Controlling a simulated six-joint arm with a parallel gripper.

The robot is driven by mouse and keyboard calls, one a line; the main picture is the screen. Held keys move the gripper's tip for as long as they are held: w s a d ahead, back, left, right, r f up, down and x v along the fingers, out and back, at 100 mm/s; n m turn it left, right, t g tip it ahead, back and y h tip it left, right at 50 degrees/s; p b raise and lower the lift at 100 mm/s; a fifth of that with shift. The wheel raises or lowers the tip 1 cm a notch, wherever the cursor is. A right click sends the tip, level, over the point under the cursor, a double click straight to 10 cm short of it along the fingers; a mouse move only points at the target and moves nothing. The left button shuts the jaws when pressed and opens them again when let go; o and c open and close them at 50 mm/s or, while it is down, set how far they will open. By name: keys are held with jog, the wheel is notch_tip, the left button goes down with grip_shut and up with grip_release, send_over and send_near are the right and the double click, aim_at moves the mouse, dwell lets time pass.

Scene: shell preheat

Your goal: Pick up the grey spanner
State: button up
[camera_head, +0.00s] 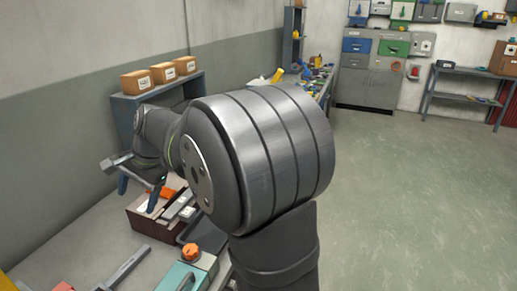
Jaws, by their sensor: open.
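A long grey metal tool (126,267), which looks like the grey spanner, lies on the workbench at the lower left; its near end is cut off by the picture's bottom edge. My gripper (151,190) is at the end of my arm, left of the picture's middle, open. It is above and beyond the grey tool, near an open reddish-brown box (148,224). The fingertips are small and partly lost against the box. I see nothing held between them. My large arm link hides the middle of the view and part of the bench.
The box holds grey and orange items. A teal case (187,276) and an orange-topped object (190,251) stand right of the grey tool. A red object (62,287) lies at the lower left. A shelf with several cartons (137,81) stands behind. Floor at right is clear.

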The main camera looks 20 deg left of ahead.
jog(key=c, duration=0.4)
jog(key=shift+c, duration=0.2)
jog(key=m+t+h, duration=0.1)
jog(key=t+h, duration=0.1)
jog(key=h, duration=0.2)
send_over(130, 262)
notch_tip(130, 262, down, 12)
jog(key=f, duration=1.2)
jog(key=shift+a, duration=0.3)
jog(key=shift+w+d+f, duration=0.1)
jog(key=shift+d+f, duration=0.05)
jog(key=shift+f, duration=1.15)
jog(key=shift+d+f, duration=0.1)
jog(key=shift+f, duration=1.2)
